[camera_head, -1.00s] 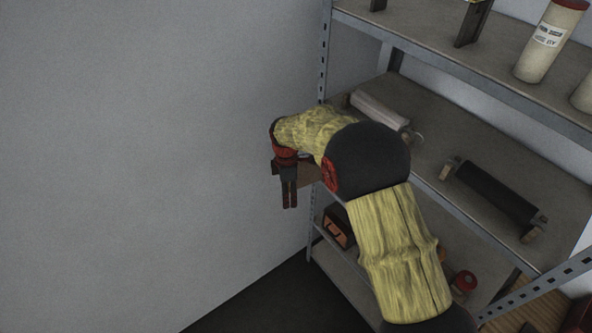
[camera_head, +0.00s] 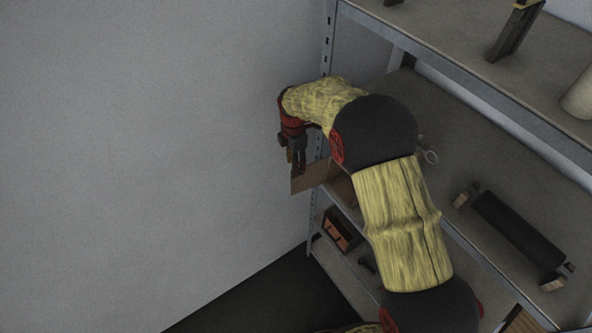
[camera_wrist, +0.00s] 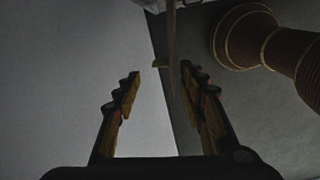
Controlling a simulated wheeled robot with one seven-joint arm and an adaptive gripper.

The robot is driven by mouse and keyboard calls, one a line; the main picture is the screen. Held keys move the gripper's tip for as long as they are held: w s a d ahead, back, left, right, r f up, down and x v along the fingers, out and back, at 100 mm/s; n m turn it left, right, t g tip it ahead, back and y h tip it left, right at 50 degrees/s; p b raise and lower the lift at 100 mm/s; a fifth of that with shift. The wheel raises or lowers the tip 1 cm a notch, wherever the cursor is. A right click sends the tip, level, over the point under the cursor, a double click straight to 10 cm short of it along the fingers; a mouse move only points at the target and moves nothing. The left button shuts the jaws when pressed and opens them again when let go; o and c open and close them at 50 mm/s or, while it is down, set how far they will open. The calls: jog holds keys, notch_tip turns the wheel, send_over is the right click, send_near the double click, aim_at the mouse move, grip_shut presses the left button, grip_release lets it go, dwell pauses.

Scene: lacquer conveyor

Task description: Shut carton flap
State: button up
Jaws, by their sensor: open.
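The brown carton (camera_head: 341,184) sits on the middle shelf, largely hidden behind my arm. Its flap (camera_head: 310,178) stands open, sticking out to the left past the shelf's front post. My gripper (camera_head: 299,168) points down right at the flap, its fingertips overlapping the flap's upper part in the head view. I cannot tell whether they touch. In the wrist view my gripper (camera_wrist: 161,80) is open, the two jagged fingers apart with nothing gripped. A thin brown strip (camera_wrist: 171,35), seemingly the flap edge-on, shows beyond and between the fingertips.
A metal shelf rack (camera_head: 440,185) fills the right side. A black roller (camera_head: 518,232) lies on its middle shelf. A dark box with an orange front (camera_head: 338,232) sits on the lower shelf. A bare grey wall (camera_head: 140,140) stands to the left, with open space before it.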

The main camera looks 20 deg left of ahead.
aim_at(308, 174)
notch_tip(308, 174, down, 7)
jog(key=shift+f+p, duration=0.15)
jog(key=shift+p, duration=0.2)
jog(key=shift+c, duration=0.4)
grip_shut()
dwell(0.5)
